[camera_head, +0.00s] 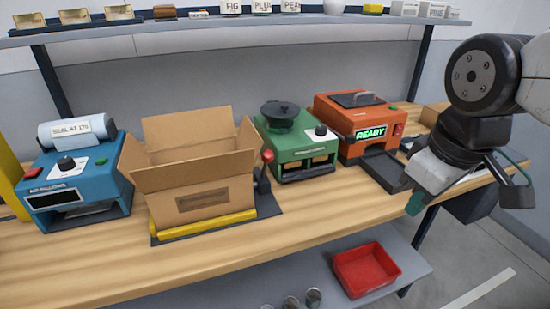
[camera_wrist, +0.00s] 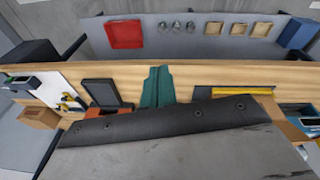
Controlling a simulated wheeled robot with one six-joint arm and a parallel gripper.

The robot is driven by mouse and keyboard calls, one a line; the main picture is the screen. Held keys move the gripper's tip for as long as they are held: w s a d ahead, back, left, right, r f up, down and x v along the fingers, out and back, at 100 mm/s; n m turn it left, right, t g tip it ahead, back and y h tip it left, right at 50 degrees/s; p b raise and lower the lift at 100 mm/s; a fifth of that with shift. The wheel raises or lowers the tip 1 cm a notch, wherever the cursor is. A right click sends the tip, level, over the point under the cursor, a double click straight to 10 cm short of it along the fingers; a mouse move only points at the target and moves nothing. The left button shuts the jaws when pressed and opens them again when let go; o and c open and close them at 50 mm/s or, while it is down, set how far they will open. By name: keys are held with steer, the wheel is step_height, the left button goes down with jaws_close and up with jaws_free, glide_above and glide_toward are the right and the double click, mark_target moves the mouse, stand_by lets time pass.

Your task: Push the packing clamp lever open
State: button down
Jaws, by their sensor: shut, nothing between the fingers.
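The packing clamp has a dark base plate with a yellow bar (camera_head: 205,228) along the front of an open cardboard box (camera_head: 213,195). Its lever (camera_head: 264,178), dark with a red knob on top, stands roughly upright at the box's right side. In the wrist view a yellow bar (camera_wrist: 243,90) shows at the right, but I cannot make out the lever there. My gripper (camera_head: 415,204) hangs at the right, over the bench's front edge, well apart from the lever. Its teal fingers also show in the wrist view (camera_wrist: 158,75), shut and empty.
A green machine (camera_head: 297,145) stands just right of the lever, then an orange machine (camera_head: 355,125) with a dark tray. A blue sealer (camera_head: 75,180) is at the left. A red bin (camera_head: 366,268) sits on the lower shelf. The bench front (camera_head: 320,205) is clear.

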steer(key=w+a+r+n+t+y, duration=0.1)
steer(key=w+a+n+t+y, duration=0.1)
steer(key=w+a+n, duration=1.3)
steer(key=a+n, duration=0.2)
steer(key=n, duration=0.1)
steer(key=shift+r+t, duration=0.3)
steer(key=shift+r, duration=0.1)
steer(key=w+a+f, duration=0.3)
steer(key=w+f, duration=0.4)
steer(key=f, duration=0.1)
steer(key=shift+w+f, duration=0.15)
steer(key=shift+w, duration=0.1)
steer(key=shift+w+a, duration=0.1)
steer(key=shift+a, duration=0.05)
